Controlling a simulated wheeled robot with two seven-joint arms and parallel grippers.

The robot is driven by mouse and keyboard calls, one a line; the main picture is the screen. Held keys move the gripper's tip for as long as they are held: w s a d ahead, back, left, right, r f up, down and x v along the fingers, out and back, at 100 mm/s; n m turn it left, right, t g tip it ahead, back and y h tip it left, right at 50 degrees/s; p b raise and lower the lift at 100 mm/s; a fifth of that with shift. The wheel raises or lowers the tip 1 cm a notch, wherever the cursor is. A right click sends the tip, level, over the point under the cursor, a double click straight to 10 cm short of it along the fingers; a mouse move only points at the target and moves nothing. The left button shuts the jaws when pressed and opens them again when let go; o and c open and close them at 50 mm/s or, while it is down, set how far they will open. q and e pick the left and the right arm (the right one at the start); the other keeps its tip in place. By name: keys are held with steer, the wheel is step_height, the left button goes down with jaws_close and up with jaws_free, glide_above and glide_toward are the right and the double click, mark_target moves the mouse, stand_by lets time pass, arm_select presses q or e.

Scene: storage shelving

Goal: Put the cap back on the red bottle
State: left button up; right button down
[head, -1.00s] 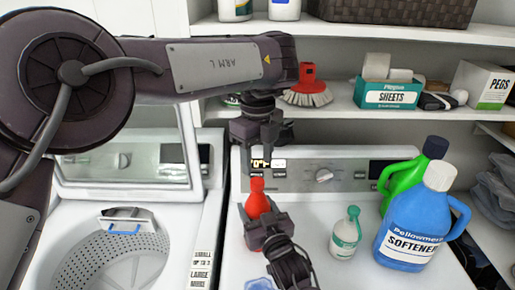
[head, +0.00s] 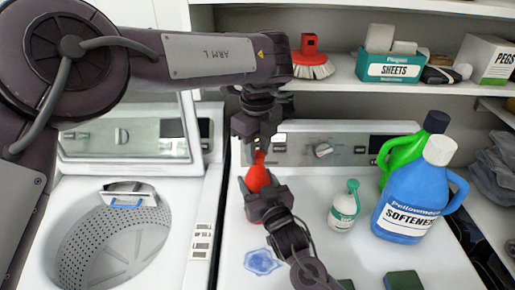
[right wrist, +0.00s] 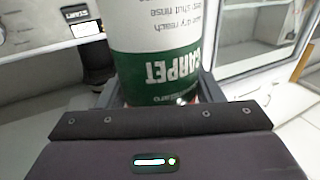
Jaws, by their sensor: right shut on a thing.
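The red bottle (head: 258,178) stands upright at the left of the right-hand machine's white top. My right gripper (head: 264,196) is shut around its body. In the right wrist view, the white-and-green label (right wrist: 160,70) of the held bottle shows upside down, reading CARPET, between the fingers. My left gripper (head: 257,143) points down directly over the bottle, its fingertips at the bottle's narrow red top. I cannot tell whether it holds a cap, or whether its jaws are open. No separate cap can be made out.
A blue softener bottle (head: 408,205), a green bottle (head: 399,160) and a small white-and-green bottle (head: 343,210) stand to the right. A blue patch (head: 262,262) lies in front, with a dark green block (head: 403,281) nearer. The open washer drum (head: 110,240) is at left.

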arm_select(q)
steer(key=shift+c, duration=1.3)
steer(key=shift+m, duration=0.9)
steer(key=o, duration=1.2)
steer(key=shift+c, duration=0.2)
step_height(320, 180, up, 8)
steer(key=shift+f, duration=0.25)
arm_select(e)
steer(key=shift+c, duration=1.6)
jaws_free()
